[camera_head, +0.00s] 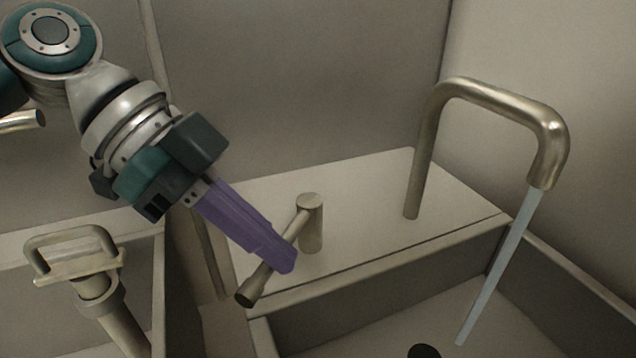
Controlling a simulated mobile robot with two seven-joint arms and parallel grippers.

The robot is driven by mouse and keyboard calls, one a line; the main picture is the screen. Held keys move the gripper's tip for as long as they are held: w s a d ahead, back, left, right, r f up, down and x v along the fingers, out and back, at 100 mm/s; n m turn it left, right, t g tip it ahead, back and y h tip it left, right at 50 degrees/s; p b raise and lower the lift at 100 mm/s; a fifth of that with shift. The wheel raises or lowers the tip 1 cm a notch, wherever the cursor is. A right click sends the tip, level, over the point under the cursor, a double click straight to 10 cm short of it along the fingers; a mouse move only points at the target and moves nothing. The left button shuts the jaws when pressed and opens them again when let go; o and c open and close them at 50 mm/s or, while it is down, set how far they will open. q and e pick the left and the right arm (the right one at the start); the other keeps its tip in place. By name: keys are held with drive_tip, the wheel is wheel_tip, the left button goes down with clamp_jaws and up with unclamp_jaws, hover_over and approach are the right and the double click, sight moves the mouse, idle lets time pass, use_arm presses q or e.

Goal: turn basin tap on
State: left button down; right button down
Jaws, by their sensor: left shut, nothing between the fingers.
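The tap spout (492,97) rises from the basin ledge at the right and bends down over the basin (390,325). A pale blue stream of water (500,265) runs from its mouth into the basin. The tap handle (310,222) is a short upright post on the ledge with a lever (262,280) pointing to the lower left. My left gripper (287,262) comes in from the upper left with purple fingers shut and empty. Its fingertips lie at the lever and cover its middle; I cannot tell whether they touch. My right gripper is not in view.
A dark round drain (424,351) shows at the bottom of the basin. At the lower left stands another metal fitting with a loop handle (75,250). Walls close in behind and at the right. The ledge between handle and spout is clear.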

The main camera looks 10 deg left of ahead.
use_arm(q)
drive_tip(key=shift+d+r+p, duration=0.25)
drive_tip(key=shift+d+p, duration=0.15)
drive_tip(key=a+r, duration=0.3)
drive_tip(key=r, duration=0.4)
drive_tip(key=shift+w+a+r+p, duration=0.3)
drive_tip(key=shift+a, duration=0.05)
